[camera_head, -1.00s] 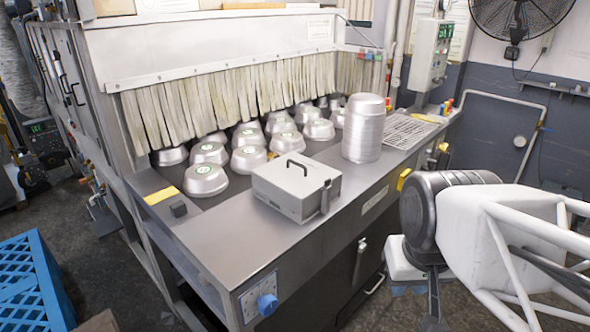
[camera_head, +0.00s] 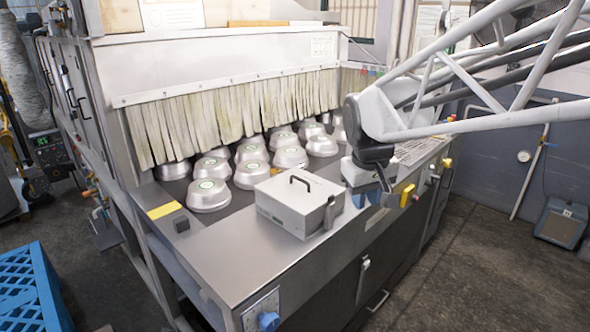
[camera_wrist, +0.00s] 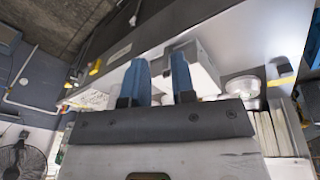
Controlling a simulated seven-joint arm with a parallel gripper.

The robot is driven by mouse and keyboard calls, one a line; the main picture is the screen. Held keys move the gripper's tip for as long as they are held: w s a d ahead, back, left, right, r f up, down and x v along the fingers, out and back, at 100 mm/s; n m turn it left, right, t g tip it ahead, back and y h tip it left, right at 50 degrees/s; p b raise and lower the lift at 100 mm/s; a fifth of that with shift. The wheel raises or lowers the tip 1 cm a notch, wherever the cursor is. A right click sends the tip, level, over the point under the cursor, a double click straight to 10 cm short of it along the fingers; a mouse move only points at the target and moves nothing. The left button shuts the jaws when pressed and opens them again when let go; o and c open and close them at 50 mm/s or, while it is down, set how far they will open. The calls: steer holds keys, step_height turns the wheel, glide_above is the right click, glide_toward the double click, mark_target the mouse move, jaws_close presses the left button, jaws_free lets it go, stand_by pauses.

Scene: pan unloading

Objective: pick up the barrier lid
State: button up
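The barrier lid appears to be the light grey box-shaped piece with a black handle on top (camera_head: 285,213). It sits on the metal counter, in front of the pans. It also shows in the wrist view (camera_wrist: 207,70), partly hidden behind a finger. My gripper (camera_head: 366,196) is just right of the box in the head view, above the counter's front side and apart from it. In the wrist view its two blue fingers (camera_wrist: 158,65) stand apart with nothing between them, so it is open and empty.
Several round metal pans (camera_head: 208,194) lie on the conveyor under a strip curtain (camera_head: 200,112). A yellow-marked edge piece (camera_head: 165,210) is at the left. The counter (camera_head: 225,260) in front of the box is clear. A blue crate (camera_head: 30,290) stands on the floor at left.

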steer(key=w+a+f+n, duration=0.1)
steer(key=w+a, duration=0.2)
steer(key=w, duration=0.5)
steer(key=w+a+n, duration=0.2)
steer(key=w+a, duration=0.1)
steer(key=w, duration=0.5)
steer(key=n+h, duration=0.1)
steer(key=n, duration=0.2)
glide_above(301, 180)
steer(key=a, duration=0.1)
steer(key=s+a+x, duration=0.1)
steer(key=x, duration=0.5)
steer(key=shift+s+d+f+g, duration=0.1)
steer(key=shift+s+f+g, duration=0.1)
steer(key=shift+s+g, duration=0.1)
steer(key=shift+w+d+f, duration=0.1)
steer(key=shift+f, duration=0.5)
steer(key=shift+w+d+f, duration=0.1)
steer(key=shift+f, duration=0.55)
steer(key=shift+w+d+f, duration=0.1)
steer(key=shift+d+f, duration=0.05)
steer(key=shift+f, duration=0.7)
steer(key=shift+w+d+f, duration=0.1)
steer(key=shift+f, duration=0.75)
steer(key=shift+w+d+f, duration=0.1)
steer(key=shift+d+f, duration=0.05)
steer(key=shift+f, duration=0.7)
jaws_close()
